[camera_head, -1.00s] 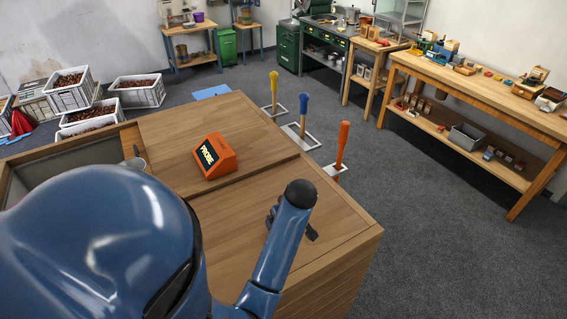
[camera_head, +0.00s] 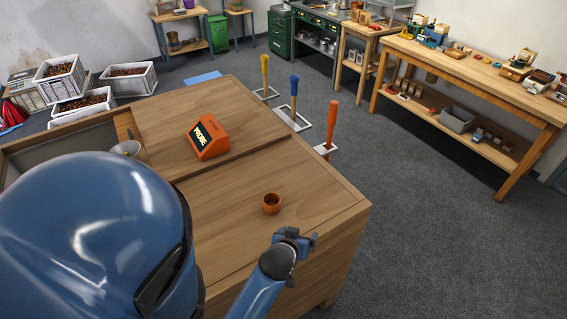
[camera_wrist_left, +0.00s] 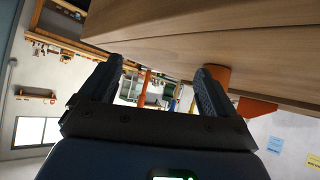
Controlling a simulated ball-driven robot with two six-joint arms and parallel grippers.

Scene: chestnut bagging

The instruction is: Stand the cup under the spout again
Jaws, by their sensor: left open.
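A small orange-brown cup (camera_head: 272,204) stands upright on the wooden counter (camera_head: 235,225), mouth up, near its front right part. In the left wrist view an orange-brown cylinder, apparently the cup (camera_wrist_left: 219,75), shows partly behind the right-hand finger. My left gripper (camera_head: 296,237) is just below and right of the cup in the head view, by the counter's edge, apart from the cup. In the left wrist view the gripper (camera_wrist_left: 160,84) is open with nothing between its fingers. No spout is clearly recognisable. My right gripper is out of view.
An orange box marked PROBE (camera_head: 208,138) stands farther back on the counter. A grey metal funnel-like piece (camera_head: 127,148) sits at the counter's left, beside an open bin. Yellow, blue and orange-handled tools (camera_head: 331,125) stand beyond the right edge. The counter around the cup is clear.

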